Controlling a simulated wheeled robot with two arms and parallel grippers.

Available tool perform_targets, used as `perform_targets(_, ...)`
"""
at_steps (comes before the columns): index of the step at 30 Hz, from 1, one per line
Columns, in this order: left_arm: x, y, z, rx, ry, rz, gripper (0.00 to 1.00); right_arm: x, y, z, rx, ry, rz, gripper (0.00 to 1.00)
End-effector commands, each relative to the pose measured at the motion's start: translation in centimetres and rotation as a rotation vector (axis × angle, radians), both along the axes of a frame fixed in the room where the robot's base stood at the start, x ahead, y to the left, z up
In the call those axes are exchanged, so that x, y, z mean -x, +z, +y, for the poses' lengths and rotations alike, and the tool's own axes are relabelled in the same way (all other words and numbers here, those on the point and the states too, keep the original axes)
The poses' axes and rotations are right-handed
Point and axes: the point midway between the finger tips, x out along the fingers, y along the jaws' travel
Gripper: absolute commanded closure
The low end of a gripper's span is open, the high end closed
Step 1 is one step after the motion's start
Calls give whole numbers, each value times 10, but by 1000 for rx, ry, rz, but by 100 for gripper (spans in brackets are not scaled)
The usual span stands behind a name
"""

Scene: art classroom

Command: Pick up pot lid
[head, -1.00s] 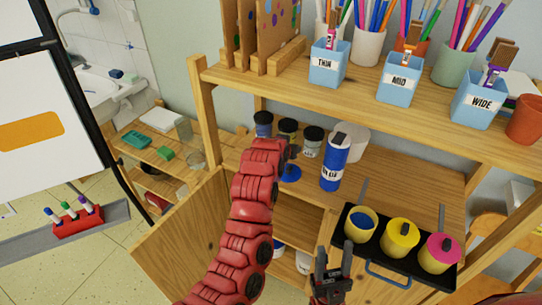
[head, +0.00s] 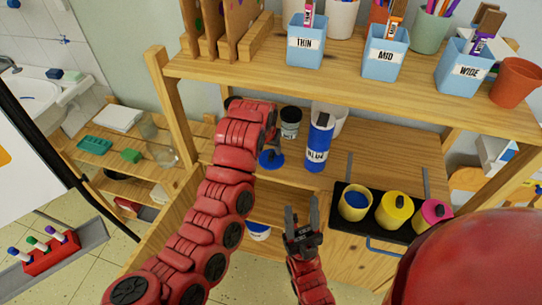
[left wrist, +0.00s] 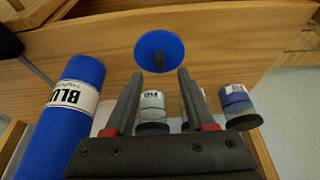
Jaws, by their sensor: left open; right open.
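The pot lid (head: 265,163), a round blue disc with a dark knob, rests on the wooden shelf. In the left wrist view the lid (left wrist: 150,44) is just beyond and between the fingertips of my left gripper (left wrist: 160,72). That gripper is open and empty, apart from the lid. In the head view my left arm hides most of it. My right gripper (head: 302,208) is open and empty, in front of the cabinet, left of the tray. An uncovered pot with blue paint (head: 354,202) stands in the black tray (head: 372,232).
A blue bottle (head: 318,140) stands right of the lid; it also shows in the left wrist view (left wrist: 62,125). Small jars (head: 290,122) stand behind the lid. Yellow (head: 394,211) and pink (head: 432,216) lidded pots share the tray. An upper shelf (head: 350,95) holds brush cups.

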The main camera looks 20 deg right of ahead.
Motion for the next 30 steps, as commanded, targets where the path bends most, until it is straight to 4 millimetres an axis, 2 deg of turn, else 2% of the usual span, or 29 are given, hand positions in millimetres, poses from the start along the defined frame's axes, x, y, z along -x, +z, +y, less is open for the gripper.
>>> perform_targets(10,-11,-26,-7,-4,0,2,45,0,19,0,0,0,0,50)
perform_targets(18,-17,-47,-12,-3,-1,1,45,0,22,0,0,0,0,50)
perform_targets(26,-18,-49,-12,0,0,0,45,0,22,0,0,0,0,50)
perform_targets(30,-18,-49,-12,0,0,0,67,0,22,0,0,0,0,50)
